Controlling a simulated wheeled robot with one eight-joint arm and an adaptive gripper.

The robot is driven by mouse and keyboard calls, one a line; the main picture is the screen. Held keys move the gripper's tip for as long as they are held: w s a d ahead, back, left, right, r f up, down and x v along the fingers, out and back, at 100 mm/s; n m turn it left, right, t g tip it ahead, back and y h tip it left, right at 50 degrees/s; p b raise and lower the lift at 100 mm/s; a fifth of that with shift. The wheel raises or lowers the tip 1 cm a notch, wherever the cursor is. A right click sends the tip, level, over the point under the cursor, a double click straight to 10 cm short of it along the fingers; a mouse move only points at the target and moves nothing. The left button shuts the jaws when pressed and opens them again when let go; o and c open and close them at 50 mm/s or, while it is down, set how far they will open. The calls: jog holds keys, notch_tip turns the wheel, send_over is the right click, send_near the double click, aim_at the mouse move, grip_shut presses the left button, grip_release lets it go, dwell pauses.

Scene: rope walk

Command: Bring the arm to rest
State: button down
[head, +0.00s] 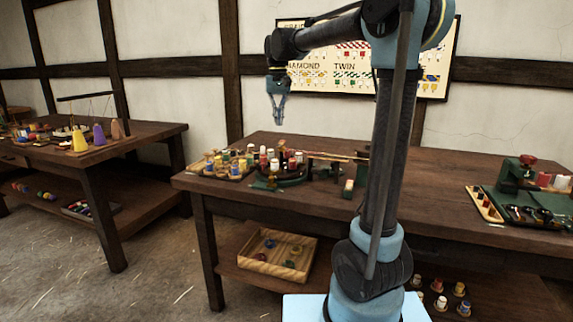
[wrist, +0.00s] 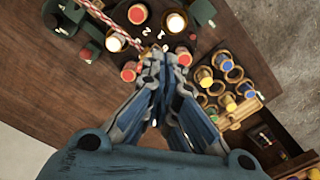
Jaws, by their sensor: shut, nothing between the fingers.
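My gripper (head: 277,108) hangs from my raised arm, pointing down, high above the left part of the middle table (head: 420,170). Its blue fingers (wrist: 160,60) meet at the tips in the wrist view, with nothing between them. Below it stands a dark round plate (wrist: 190,48) with red and white bobbins and small number marks. In the head view the gripper is clear of the bobbins and the table top. My arm's lower links hide part of the table's middle.
A tray of coloured spools (head: 226,165) stands left of the plate. A striped rope (head: 335,156) runs right from it. A green-bedded kit (head: 530,195) lies at the table's right. A wooden box (head: 268,252) sits on the lower shelf. Another table (head: 110,145) stands left, with open floor between.

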jog(key=s+d+f+m+t, duration=0.1)
jog(key=s+d+f, duration=0.75)
jog(key=s, duration=0.35)
jog(key=s+d+f+t, duration=0.1)
jog(key=s+d+f, duration=0.7)
jog(key=s+d, duration=0.25)
jog(key=s+d+f, duration=0.3)
jog(key=s+f, duration=0.6)
jog(key=f, duration=0.2)
jog(key=shift+s+f+m, duration=0.15)
jog(key=shift+f+m, duration=0.2)
jog(key=shift+m, duration=0.05)
jog(key=shift+w+f, duration=0.2)
jog(key=shift+w, duration=0.25)
